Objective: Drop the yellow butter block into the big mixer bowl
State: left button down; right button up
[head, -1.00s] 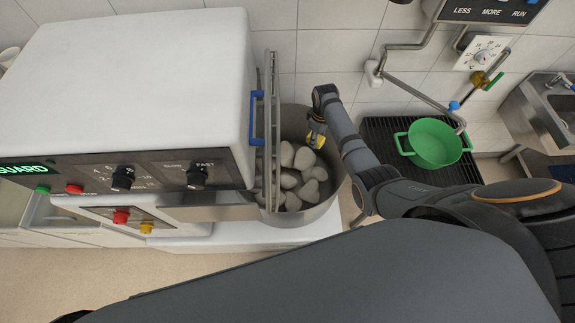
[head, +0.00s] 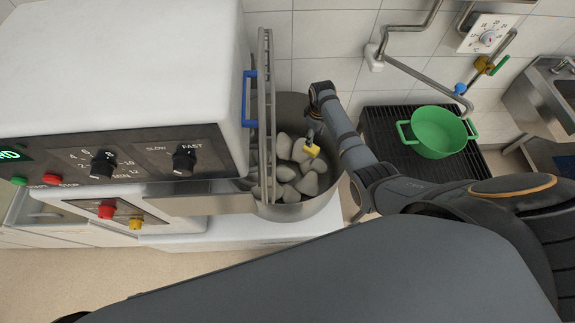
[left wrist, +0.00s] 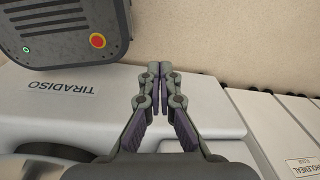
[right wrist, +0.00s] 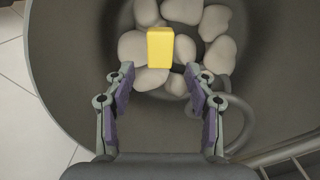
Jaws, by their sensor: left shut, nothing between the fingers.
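The yellow butter block (head: 312,150) is inside the big mixer bowl (head: 300,211), over pale rounded lumps (head: 288,172). In the right wrist view the block (right wrist: 160,47) is just beyond my right fingertips, apart from both fingers; I cannot tell if it rests on the lumps or is still falling. My right gripper (right wrist: 158,78) is open and empty over the bowl; in the head view it reaches down inside the rim. My left gripper (left wrist: 160,72) is shut and empty, above white equipment in the left wrist view.
A wire guard (head: 267,120) with a blue handle (head: 249,98) stands at the bowl's left, beside the white mixer body (head: 120,65). A green pot (head: 438,133) sits on a black grate (head: 385,120) to the right. Pipes run along the tiled wall behind.

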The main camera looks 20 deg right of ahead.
jog(key=shift+o, duration=0.3)
pick_arm(q)
jog(key=shift+w, duration=0.8)
pick_arm(e)
notch_tip(320, 180, up, 12)
